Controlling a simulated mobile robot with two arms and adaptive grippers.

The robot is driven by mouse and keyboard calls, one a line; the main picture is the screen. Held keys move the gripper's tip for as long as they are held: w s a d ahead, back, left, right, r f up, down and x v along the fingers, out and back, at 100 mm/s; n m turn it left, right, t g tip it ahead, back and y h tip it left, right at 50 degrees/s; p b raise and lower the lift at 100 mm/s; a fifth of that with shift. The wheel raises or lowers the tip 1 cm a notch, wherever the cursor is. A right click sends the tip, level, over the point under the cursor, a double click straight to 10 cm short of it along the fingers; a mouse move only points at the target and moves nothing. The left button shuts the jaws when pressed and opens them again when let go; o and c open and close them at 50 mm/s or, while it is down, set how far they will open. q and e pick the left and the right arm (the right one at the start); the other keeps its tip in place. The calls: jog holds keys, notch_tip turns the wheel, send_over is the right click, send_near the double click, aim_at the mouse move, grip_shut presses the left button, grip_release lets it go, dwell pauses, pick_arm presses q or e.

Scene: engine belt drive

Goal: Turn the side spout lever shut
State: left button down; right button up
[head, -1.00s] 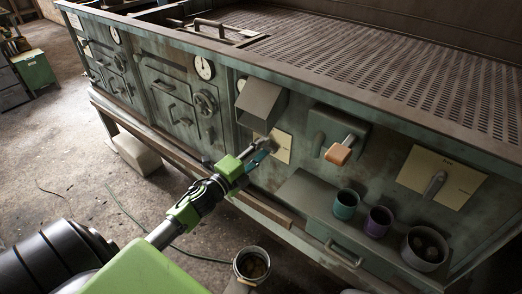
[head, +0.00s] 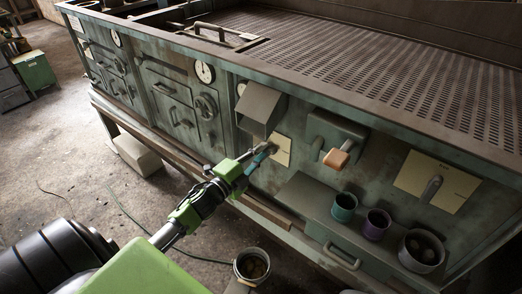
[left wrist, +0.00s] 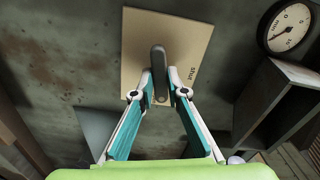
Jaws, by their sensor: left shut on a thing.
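A grey lever (left wrist: 158,60) stands on a beige plate (left wrist: 190,40) marked "Shut" in the left wrist view. The lever lies roughly in line with my gripper. In the head view that plate (head: 284,150) is on the machine's front, below a metal hood. My left gripper (left wrist: 159,88) is shut on the lever's near end, one finger on each side; in the head view it (head: 264,151) partly covers the lever. My right gripper is not in view.
The hood (head: 262,105) juts out above the gripper. To the right are an orange-ended handle (head: 337,157) and another lever (head: 431,189) on a beige plate. Cups (head: 344,206) stand on a ledge below. A bucket (head: 251,265) is below the arm.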

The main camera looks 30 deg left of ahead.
pick_arm(q)
jog(key=shift+n+p, duration=2.85)
jog(key=shift+n, duration=4.45)
jog(key=shift+f, duration=0.1)
jog(key=c, duration=2)
grip_release()
jog(key=s, duration=0.8)
jog(key=s+a, duration=0.1)
jog(key=s, duration=0.3)
